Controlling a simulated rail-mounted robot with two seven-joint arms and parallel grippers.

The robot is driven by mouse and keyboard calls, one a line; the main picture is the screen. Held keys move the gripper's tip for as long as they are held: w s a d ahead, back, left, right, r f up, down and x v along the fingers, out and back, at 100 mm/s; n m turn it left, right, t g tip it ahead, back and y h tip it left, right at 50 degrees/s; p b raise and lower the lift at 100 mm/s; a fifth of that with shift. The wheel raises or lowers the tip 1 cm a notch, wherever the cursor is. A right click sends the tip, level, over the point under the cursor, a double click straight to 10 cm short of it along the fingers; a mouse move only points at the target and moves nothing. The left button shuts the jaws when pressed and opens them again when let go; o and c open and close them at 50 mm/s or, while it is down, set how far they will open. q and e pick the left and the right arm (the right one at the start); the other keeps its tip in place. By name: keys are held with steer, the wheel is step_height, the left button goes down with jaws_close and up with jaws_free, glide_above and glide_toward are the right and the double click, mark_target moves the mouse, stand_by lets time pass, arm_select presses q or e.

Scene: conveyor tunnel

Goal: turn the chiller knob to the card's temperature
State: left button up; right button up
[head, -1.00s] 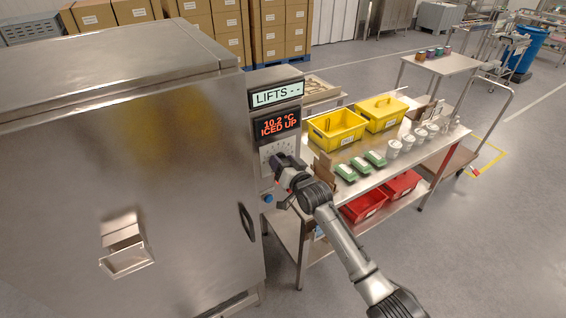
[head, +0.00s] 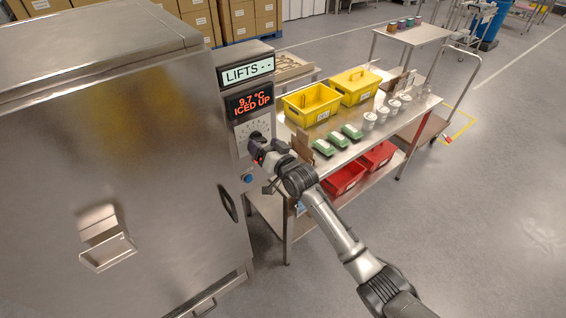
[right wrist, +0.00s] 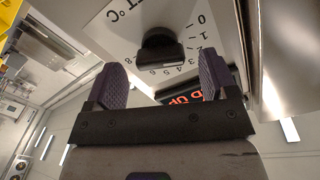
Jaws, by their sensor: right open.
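The chiller is a large steel cabinet (head: 130,170) on the left in the head view. Its dial plate (head: 243,128) sits below a red display (head: 250,101) reading 9.7 °C and ICED UP. In the right wrist view the black knob (right wrist: 160,52) is on a white plate with °C and a number scale. My right gripper (head: 262,147) is at the dial. In the wrist view its purple fingers (right wrist: 162,80) are open, one on each side below the knob, not closed on it. I cannot make out the temperature card. My left gripper is out of view.
An upper display (head: 247,71) reads LIFTS with two dashes. A blue button (head: 248,179) is below the dial. Right of the chiller, a steel cart (head: 330,160) carries yellow bins (head: 312,104), green packs, white cups and red bins below. Open floor lies at the right.

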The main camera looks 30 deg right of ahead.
steer(key=s+d, duration=0.2)
steer(key=s, duration=0.8)
steer(key=shift+s+b, duration=0.3)
steer(key=shift+b, duration=0.05)
